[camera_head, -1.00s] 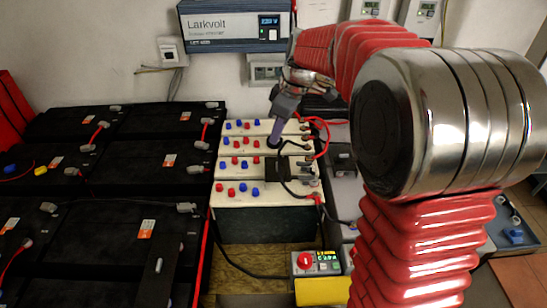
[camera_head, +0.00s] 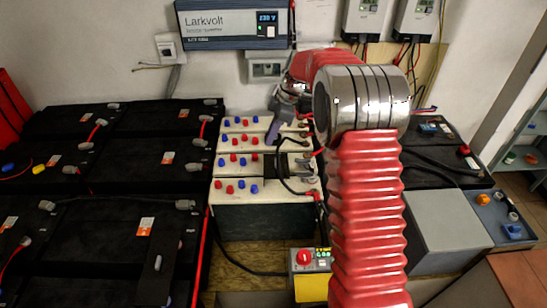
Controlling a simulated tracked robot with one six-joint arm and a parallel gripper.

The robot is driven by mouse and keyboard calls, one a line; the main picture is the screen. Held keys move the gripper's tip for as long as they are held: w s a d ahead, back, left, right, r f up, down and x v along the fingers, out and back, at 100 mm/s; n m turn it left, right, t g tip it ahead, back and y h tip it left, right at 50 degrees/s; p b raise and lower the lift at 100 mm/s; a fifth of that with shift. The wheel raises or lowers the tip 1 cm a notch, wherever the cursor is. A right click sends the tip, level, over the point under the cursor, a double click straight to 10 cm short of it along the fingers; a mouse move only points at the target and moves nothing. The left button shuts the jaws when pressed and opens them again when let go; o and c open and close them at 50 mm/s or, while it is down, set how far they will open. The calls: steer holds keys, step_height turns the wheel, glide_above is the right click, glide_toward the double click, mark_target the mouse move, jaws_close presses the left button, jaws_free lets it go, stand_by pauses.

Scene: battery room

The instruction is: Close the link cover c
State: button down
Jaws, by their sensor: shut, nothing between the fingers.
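White-topped batteries (camera_head: 285,200) with rows of red and blue caps stand in the middle. A black piece (camera_head: 290,163), perhaps a link cover, sits over their right-hand terminals among black and red cables. I cannot tell whether it is link cover c or whether it is open, as no letter is readable. My gripper (camera_head: 271,140) is shut and empty, its grey-purple fingers pointing down and left over the middle rows, beside the black piece. Contact with the batteries cannot be told. My arm hides the area just right of the batteries.
Black batteries (camera_head: 130,200) with orange labels fill the left. A Larkvolt inverter (camera_head: 222,24) hangs on the wall behind. A yellow box with a red button (camera_head: 303,258) stands in front. A grey box (camera_head: 445,225) and black batteries (camera_head: 442,170) lie right of my arm.

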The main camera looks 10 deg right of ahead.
glide_toward(269, 165)
steer(key=shift+x, duration=2.85)
